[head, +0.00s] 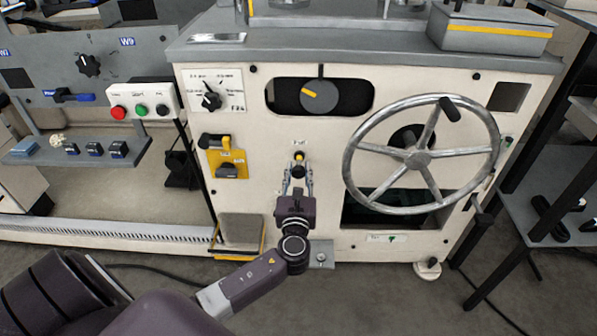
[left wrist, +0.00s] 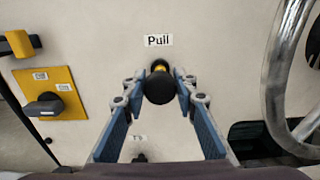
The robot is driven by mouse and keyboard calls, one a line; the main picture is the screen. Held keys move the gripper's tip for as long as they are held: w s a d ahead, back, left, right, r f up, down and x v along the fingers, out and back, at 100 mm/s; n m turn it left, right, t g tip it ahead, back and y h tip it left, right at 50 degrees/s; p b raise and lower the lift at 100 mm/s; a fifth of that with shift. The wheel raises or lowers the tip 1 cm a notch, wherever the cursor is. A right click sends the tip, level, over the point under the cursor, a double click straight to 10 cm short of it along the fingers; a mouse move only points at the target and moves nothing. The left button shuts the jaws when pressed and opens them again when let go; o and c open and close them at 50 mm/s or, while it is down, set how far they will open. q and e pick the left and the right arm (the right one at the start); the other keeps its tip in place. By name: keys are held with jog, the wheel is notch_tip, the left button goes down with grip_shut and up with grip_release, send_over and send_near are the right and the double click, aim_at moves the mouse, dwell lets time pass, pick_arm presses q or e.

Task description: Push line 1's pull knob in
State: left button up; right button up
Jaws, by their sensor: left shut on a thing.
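The pull knob (head: 299,170) has a round black head and sits on the cream front panel (head: 262,190) of the machine, under a small label. In the left wrist view the knob (left wrist: 159,87) shows a yellow band behind its head, just below the "Pull" label (left wrist: 158,40). My left gripper (head: 298,178) reaches it from the front, and in the left wrist view its blue-padded fingers (left wrist: 160,90) are shut on the knob, one on each side. My right gripper is in neither view.
A large spoked handwheel (head: 418,159) stands out from the panel to the right of the knob. A yellow plate with a black switch (head: 226,164) is to the left. A dial with a yellow mark (head: 320,96) is above. The panel right around the knob is clear.

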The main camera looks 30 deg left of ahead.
aim_at(299, 163)
pick_arm(q)
grip_shut()
jog(key=shift+w+a+r, duration=0.1)
jog(key=shift+w+a, duration=0.1)
jog(key=shift+w, duration=0.1)
jog(key=x, duration=0.2)
jog(key=shift+w+a, duration=0.15)
jog(key=shift+w, duration=0.15)
jog(key=shift+r, duration=0.1)
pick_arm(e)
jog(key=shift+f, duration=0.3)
pick_arm(q)
jog(key=o, duration=0.8)
grip_release()
jog(key=o, duration=0.3)
jog(key=shift+w, duration=0.1)
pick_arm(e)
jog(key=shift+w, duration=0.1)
